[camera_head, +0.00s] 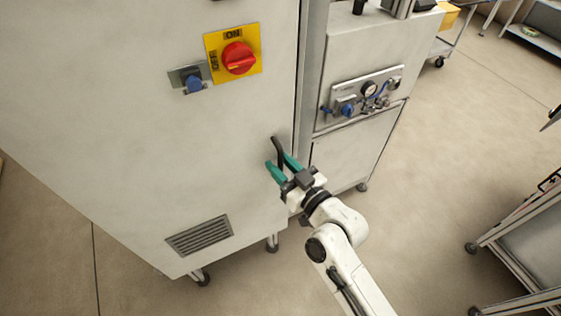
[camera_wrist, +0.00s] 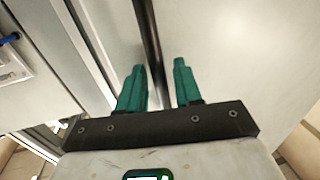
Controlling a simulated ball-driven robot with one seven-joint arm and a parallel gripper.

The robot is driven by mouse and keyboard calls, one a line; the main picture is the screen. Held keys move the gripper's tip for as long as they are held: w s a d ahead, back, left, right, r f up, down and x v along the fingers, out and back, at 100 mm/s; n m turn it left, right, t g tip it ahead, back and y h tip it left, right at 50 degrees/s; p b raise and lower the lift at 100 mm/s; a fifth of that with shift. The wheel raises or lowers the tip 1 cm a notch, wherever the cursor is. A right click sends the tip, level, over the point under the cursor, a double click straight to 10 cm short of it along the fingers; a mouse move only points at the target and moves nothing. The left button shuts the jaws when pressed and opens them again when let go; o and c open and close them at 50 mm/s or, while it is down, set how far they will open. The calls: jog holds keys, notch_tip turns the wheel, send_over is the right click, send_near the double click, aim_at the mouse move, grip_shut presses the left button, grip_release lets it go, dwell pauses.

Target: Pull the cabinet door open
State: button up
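The grey cabinet door (camera_head: 130,120) fills the left of the head view and looks shut, with its edge beside a vertical frame post. A dark bar handle (camera_head: 277,146) is on the door near its right edge. It also shows in the wrist view as a long black bar (camera_wrist: 147,30). My gripper (camera_head: 279,160) is at the handle, with its two teal fingers apart. In the wrist view the bar runs between the fingers (camera_wrist: 158,72), closer to the left one. A gap shows on the right side. The handle's lower end is hidden behind the gripper.
A red rotary switch (camera_head: 238,58) on a yellow plate and a blue knob (camera_head: 193,83) are on the door above a vent (camera_head: 200,236). A gauge panel (camera_head: 362,95) is on the unit to the right. A metal cart (camera_head: 530,245) stands at the right; open floor lies between.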

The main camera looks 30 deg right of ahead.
jog(key=shift+w, duration=0.2)
grip_shut()
dwell(0.5)
